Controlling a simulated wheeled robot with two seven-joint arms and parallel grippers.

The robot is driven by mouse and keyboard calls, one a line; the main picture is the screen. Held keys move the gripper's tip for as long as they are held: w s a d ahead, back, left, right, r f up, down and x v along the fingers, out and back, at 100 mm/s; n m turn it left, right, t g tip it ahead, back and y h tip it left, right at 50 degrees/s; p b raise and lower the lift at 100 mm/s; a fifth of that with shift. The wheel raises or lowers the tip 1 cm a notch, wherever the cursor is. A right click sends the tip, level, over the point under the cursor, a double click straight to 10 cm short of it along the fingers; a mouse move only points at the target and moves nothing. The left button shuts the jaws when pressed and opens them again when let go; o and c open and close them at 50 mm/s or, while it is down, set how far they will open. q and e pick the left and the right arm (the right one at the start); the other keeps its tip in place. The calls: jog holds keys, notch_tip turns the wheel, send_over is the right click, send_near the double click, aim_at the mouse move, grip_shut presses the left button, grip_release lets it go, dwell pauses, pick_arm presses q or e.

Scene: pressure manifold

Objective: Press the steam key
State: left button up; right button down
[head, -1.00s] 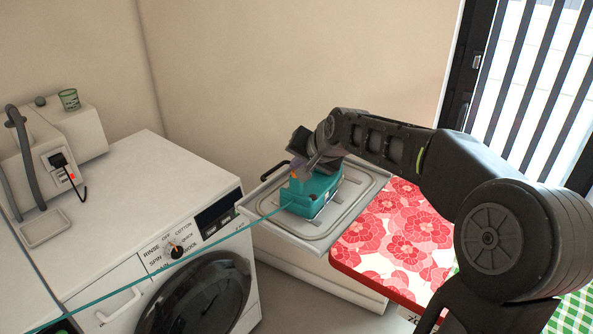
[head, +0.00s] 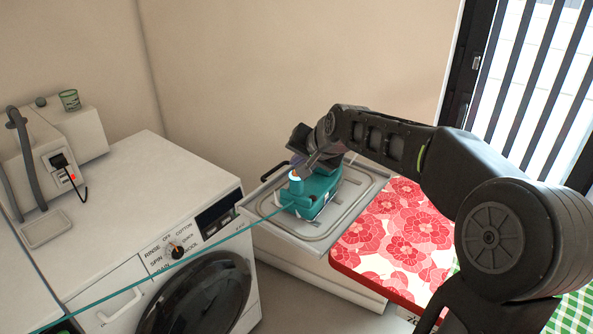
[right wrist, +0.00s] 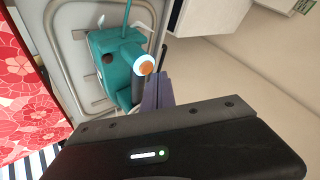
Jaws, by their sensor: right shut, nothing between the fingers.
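The teal steam device (head: 318,196) sits on a grey tray (head: 268,226) at the middle of the head view. Its round key (head: 295,176) stands on a short teal post and has an orange centre with a glowing pale ring. The key also shows clearly in the right wrist view (right wrist: 146,66), facing the camera. My right gripper (head: 299,160) is shut and empty, close behind the key. In the right wrist view its purple-grey fingertips (right wrist: 158,88) are beside the key; whether they touch the device cannot be told. My left gripper is not in view.
A teal cord (head: 170,268) runs from the device over the washing machine (head: 150,185) at left. A red floral cushion or board (head: 400,235) lies right of the tray. A wall stands close behind, and a grey machine (head: 75,135) with a green cup is at far left.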

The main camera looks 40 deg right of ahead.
notch_tip(320, 180, up, 6)
jog(key=p, duration=0.4)
dwell(0.3)
